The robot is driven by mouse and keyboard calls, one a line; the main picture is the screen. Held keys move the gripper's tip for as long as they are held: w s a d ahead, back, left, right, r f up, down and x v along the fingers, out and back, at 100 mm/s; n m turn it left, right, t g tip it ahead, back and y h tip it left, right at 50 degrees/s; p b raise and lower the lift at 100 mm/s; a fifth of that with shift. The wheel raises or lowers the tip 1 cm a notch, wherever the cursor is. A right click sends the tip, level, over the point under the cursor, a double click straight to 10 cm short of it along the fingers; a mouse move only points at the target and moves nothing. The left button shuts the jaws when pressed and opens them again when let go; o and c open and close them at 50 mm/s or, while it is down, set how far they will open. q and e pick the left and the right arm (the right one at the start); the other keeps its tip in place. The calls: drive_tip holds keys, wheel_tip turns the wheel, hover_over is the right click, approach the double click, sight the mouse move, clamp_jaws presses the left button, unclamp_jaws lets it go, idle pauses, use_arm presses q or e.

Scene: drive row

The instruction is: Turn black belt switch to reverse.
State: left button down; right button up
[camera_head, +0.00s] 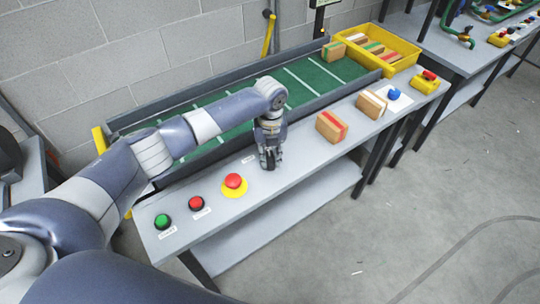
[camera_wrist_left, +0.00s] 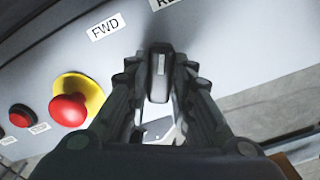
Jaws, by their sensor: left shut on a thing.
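The black belt switch (camera_wrist_left: 159,68) shows in the left wrist view as an upright black bar with a light line on its face. It stands between the two fingers of my left gripper (camera_wrist_left: 160,82), which is shut on it. A white FWD label (camera_wrist_left: 104,27) lies up and left of the switch, and a partly cut-off label starting with R (camera_wrist_left: 164,3) is at the top edge. In the head view my left gripper (camera_head: 269,163) points down at the bench top and hides most of the switch. My right gripper is not in view.
A red stop button (camera_head: 234,181) on yellow, a red button (camera_head: 196,203) and a green button (camera_head: 162,221) sit left along the bench. The green belt (camera_head: 215,110) runs behind. Cartons (camera_head: 331,127) and a yellow bin (camera_head: 402,50) are to the right.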

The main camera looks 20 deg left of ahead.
sight(270, 158)
use_arm(q)
drive_tip(key=shift+m, duration=1.7)
drive_tip(key=c, duration=1.4)
unclamp_jaws()
wheel_tip(270, 158, up, 12)
